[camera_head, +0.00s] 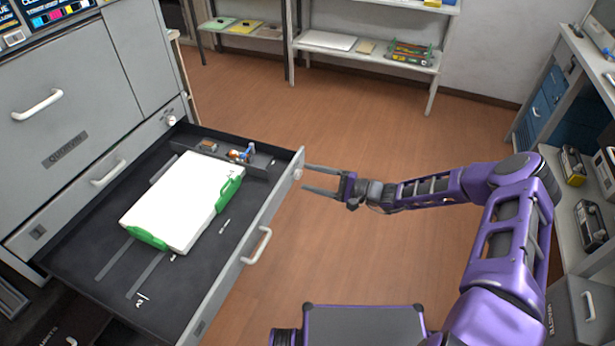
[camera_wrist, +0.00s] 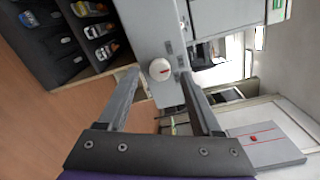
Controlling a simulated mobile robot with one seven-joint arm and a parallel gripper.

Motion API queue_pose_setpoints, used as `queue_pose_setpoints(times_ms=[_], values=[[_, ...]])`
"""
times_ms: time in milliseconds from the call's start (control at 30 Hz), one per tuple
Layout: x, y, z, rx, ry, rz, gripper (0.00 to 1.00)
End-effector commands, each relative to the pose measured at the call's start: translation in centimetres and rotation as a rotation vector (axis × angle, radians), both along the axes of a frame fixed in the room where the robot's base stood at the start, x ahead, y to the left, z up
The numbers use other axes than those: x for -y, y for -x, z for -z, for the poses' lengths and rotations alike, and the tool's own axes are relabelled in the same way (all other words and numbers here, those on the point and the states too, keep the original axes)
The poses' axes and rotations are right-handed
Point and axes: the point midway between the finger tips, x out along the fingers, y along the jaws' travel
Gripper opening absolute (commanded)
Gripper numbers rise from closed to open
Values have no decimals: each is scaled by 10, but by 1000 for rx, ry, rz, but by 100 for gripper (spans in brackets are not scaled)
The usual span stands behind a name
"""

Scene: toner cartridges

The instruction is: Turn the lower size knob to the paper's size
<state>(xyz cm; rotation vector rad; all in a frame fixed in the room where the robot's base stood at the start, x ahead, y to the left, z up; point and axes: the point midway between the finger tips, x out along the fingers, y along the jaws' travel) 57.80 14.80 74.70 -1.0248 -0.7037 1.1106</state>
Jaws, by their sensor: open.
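The lower size knob (camera_head: 298,174) is a small pale round knob at the right end of the open drawer's front. In the wrist view, the white knob (camera_wrist: 160,69) with a small red mark shows between the fingertips. My gripper (camera_head: 306,177) is open, its two fingers pointing at the knob, one on each side. I cannot tell whether they touch it. A white paper stack (camera_head: 180,202) lies in the open drawer (camera_head: 85,262) between green guides (camera_head: 229,190). The size markings around the knob are too small to read.
A closed drawer above has another knob (camera_head: 171,120) and a handle (camera_head: 108,173). The open drawer's handle (camera_head: 257,246) sticks out left of my gripper. Shelves (camera_head: 365,56) stand at the back and a workbench (camera_head: 590,190) at the right. The floor between is clear.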

Motion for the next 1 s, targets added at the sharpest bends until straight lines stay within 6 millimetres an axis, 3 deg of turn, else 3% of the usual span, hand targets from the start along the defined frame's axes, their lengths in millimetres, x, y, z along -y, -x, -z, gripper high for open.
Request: queue_pose_setpoints(times_ms=[533, 733, 1000], values=[[121, 40, -4, -1, 1, 4, 66], [144, 49, -4, -2, 0, 1, 66], [150, 51, -5, -2, -1, 0, 66]])
